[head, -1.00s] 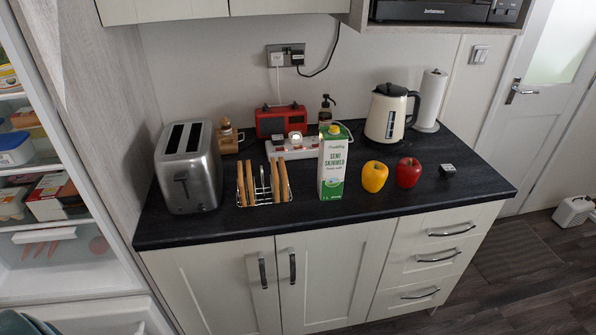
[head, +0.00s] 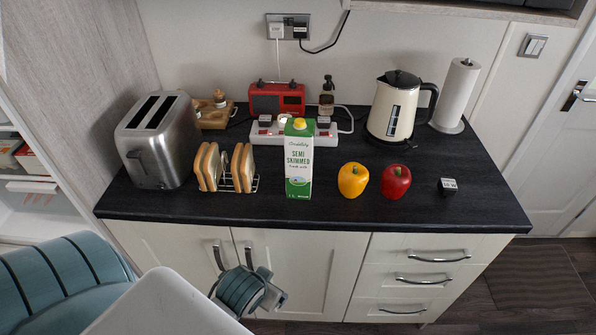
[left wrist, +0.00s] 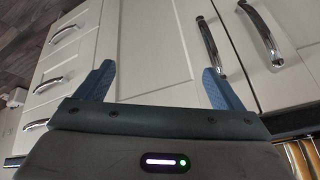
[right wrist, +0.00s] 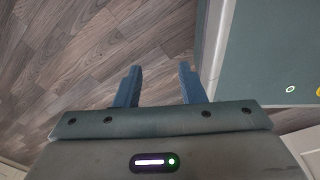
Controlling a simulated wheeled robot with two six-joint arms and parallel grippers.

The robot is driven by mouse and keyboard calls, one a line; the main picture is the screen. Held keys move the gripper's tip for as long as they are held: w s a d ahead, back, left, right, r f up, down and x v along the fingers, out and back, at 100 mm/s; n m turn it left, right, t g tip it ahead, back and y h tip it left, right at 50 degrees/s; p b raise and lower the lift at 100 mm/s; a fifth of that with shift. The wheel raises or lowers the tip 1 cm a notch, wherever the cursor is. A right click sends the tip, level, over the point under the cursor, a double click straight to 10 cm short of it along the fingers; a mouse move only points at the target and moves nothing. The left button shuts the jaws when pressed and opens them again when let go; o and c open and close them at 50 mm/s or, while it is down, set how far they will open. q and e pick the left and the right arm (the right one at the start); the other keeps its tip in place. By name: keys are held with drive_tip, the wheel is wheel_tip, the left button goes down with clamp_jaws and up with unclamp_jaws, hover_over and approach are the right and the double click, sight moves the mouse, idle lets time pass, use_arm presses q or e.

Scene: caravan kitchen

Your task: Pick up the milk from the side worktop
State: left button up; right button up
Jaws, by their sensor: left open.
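The milk (head: 299,168), a white and green carton marked semi skimmed with a yellow cap, stands upright near the front of the dark worktop (head: 420,212). My left gripper (head: 262,290) is below the worktop's front edge, in front of the cupboard doors, apart from the milk. In the left wrist view its two blue fingers (left wrist: 160,82) are spread wide with nothing between them. My right gripper (right wrist: 158,85) shows only in its own wrist view, above the wooden floor, with its fingers apart and empty.
A toast rack (head: 228,184) stands left of the milk, beside the toaster (head: 160,140). A yellow pepper (head: 353,180) and a red pepper (head: 396,182) are to its right. A socket strip (head: 265,138) lies behind it. The kettle (head: 395,108) stands further back.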

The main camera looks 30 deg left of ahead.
use_arm(q)
drive_tip(key=w+a+r+n+t+y, duration=0.35)
drive_tip(key=w+r+t, duration=0.35)
drive_tip(key=w+r, duration=0.7)
drive_tip(key=n+t+y, duration=0.2)
drive_tip(key=t+y, duration=0.1)
drive_tip(key=t, duration=0.1)
approach(298, 151)
drive_tip(key=x, duration=0.5)
drive_tip(key=shift+d, duration=0.1)
drive_tip(key=p+x, duration=0.2)
drive_tip(key=x, duration=0.2)
drive_tip(key=shift+w+a+r, duration=0.1)
drive_tip(key=shift+w+a, duration=0.15)
drive_tip(key=shift+w, duration=0.05)
drive_tip(key=shift+w+a, duration=0.15)
drive_tip(key=shift+w, duration=0.1)
drive_tip(key=p+x, duration=0.3)
drive_tip(key=x, duration=0.2)
use_arm(e)
drive_tip(key=r, duration=0.5)
drive_tip(key=shift+w+d+r, duration=0.15)
drive_tip(key=shift+w+r, duration=0.1)
drive_tip(key=shift+w, duration=0.15)
use_arm(q)
drive_tip(key=shift+c, duration=0.4)
